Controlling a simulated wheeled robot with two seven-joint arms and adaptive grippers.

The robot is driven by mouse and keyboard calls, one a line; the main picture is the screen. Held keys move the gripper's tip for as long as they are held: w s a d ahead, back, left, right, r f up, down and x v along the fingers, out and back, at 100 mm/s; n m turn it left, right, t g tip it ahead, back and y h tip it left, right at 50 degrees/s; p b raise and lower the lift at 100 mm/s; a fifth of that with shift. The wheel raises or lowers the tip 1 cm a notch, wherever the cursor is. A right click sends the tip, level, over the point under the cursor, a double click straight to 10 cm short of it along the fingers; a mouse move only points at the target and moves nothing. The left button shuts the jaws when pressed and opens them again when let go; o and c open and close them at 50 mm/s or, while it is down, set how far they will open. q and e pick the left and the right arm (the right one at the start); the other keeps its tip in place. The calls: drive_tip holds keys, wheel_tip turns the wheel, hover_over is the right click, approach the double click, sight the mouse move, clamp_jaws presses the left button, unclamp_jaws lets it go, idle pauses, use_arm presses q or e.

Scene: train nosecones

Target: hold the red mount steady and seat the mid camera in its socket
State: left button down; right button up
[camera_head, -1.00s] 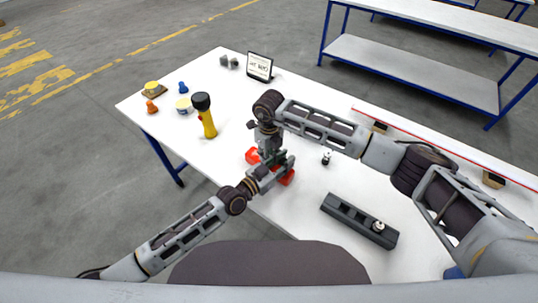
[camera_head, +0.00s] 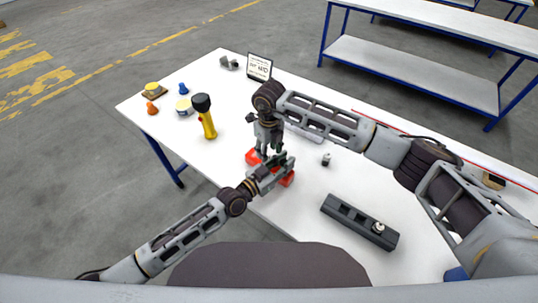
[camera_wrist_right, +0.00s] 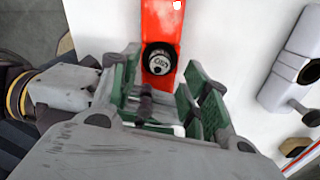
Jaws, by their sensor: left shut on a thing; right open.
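The red mount (camera_head: 287,179) lies on the white table and also shows in the right wrist view (camera_wrist_right: 160,25). My left gripper (camera_head: 277,172) is shut on it, partly covering it. A small silver-faced camera (camera_wrist_right: 160,62) sits in a dark round socket on the mount; I cannot tell how deep it is. My right gripper (camera_head: 266,150) is above the mount, pointing down. In its wrist view the green-padded fingers (camera_wrist_right: 165,92) are spread open, with the camera just beyond them and apart from them.
A dark grey tray (camera_head: 345,213) holding a small white-topped part (camera_head: 378,227) is at the right. A small part (camera_head: 326,159) stands alone on the table. A yellow flashlight (camera_head: 207,124) stands at the left, a small sign (camera_head: 258,67) at the back.

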sight(269, 158)
wheel_tip(269, 158, up, 9)
idle(0.5)
drive_tip(key=shift+f, duration=0.15)
use_arm(q)
drive_tip(key=c, duration=1.1)
unclamp_jaws()
drive_tip(key=shift+c, duration=0.2)
drive_tip(key=v, duration=1.2)
drive_tip(key=shift+s, duration=0.1)
use_arm(e)
drive_tip(key=shift+s, duration=0.1)
